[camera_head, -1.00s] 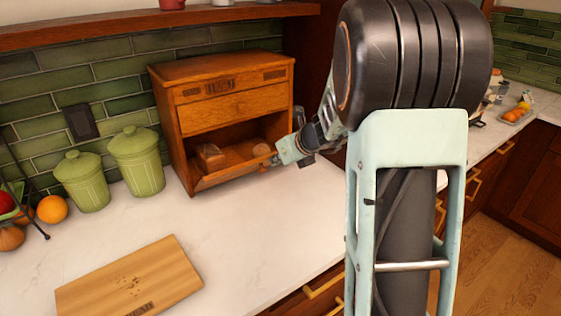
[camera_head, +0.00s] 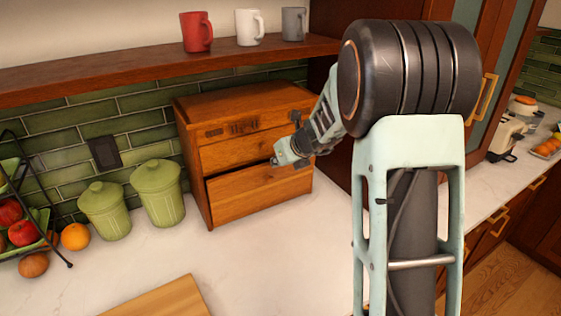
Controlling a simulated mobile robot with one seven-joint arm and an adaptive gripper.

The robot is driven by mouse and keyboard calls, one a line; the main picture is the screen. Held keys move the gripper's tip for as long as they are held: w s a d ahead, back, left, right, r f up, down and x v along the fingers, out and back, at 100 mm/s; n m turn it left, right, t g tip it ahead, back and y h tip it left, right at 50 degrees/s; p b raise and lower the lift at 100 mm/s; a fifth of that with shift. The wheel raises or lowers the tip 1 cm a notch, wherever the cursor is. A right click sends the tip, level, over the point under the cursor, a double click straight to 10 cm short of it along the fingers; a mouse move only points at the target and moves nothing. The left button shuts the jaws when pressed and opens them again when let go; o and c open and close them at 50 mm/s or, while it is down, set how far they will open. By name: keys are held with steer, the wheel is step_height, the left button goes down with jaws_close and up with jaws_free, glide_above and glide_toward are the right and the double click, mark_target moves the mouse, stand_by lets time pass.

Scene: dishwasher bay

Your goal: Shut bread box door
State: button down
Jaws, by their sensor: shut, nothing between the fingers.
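The wooden bread box (camera_head: 240,105) stands on the white counter against the green tiled wall. Its lower door (camera_head: 258,192) is raised nearly upright over the lower compartment. A thin dark gap shows along its top edge, so it looks slightly ajar. My gripper (camera_head: 276,162) is at the top edge of the door, right of its middle, and appears to touch it or nearly so. Its fingers are shut and hold nothing. The bread inside is hidden behind the door.
Two green canisters (camera_head: 158,192) (camera_head: 104,210) stand left of the box. A fruit rack (camera_head: 30,225) and an orange (camera_head: 75,237) are farther left. A cutting board (camera_head: 165,300) lies in front. A shelf (camera_head: 150,62) with mugs hangs above. Counter before the box is clear.

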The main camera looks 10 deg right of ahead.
steer(key=shift+w+a+r+g+p, duration=0.1)
steer(key=shift+w+a+g+p, duration=0.2)
steer(key=shift+w, duration=0.3)
steer(key=shift+w+a+r+g+p, duration=0.15)
steer(key=shift+w+g+p, duration=0.2)
steer(key=shift+w, duration=0.2)
